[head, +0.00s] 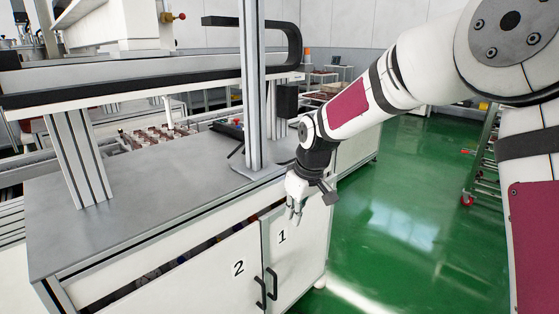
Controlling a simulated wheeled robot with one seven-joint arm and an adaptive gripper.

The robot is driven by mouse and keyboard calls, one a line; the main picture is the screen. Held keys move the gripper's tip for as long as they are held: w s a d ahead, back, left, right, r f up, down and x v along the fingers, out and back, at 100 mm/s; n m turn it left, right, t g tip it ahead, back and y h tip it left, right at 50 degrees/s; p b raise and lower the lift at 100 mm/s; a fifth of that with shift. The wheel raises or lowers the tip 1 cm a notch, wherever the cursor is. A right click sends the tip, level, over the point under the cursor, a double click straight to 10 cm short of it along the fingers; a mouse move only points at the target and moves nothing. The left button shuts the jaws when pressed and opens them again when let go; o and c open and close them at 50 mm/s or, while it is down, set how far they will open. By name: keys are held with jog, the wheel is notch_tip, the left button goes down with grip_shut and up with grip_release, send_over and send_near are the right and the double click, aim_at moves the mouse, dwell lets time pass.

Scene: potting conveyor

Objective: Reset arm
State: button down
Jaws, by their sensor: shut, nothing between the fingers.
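My arm reaches in from the upper right of the head view. My gripper (294,212) hangs at its end, pointing down, in front of the white cabinet near the door marked 1. Its fingers are shut with nothing between them. The gripper is small in the picture, and its exact distance from the cabinet front is hard to tell.
The cabinet (120,210) has a grey top, doors marked 2 and 1, and black handles (265,290). An aluminium post (252,90) and a gantry beam (130,82) stand above it. Green floor (420,220) lies open at right, with a wheeled rack (484,160) beyond.

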jog(key=s+d+r+m+h, duration=0.15)
jog(key=s+d+r, duration=0.25)
jog(key=s, duration=0.4)
jog(key=s+d+r+m, duration=0.2)
jog(key=s+d+r, duration=0.15)
jog(key=s, duration=0.35)
jog(key=s+d+r+m+h, duration=0.1)
jog(key=s+d+r, duration=0.35)
jog(key=s, duration=0.35)
jog(key=s+d+f+m+g, duration=0.1)
jog(key=s+d+f+m, duration=0.1)
jog(key=s, duration=0.8)
jog(key=s+d+f+m+g, duration=0.1)
jog(key=s+d+m, duration=0.15)
jog(key=s, duration=0.75)
notch_tip(320, 180, up, 20)
jog(key=t+p, duration=0.3)
jog(key=p, duration=1.5)
jog(key=shift+w+a+f+t+y, duration=0.15)
jog(key=shift+w+a+t+y, duration=0.15)
jog(key=shift+w+a+y, duration=0.1)
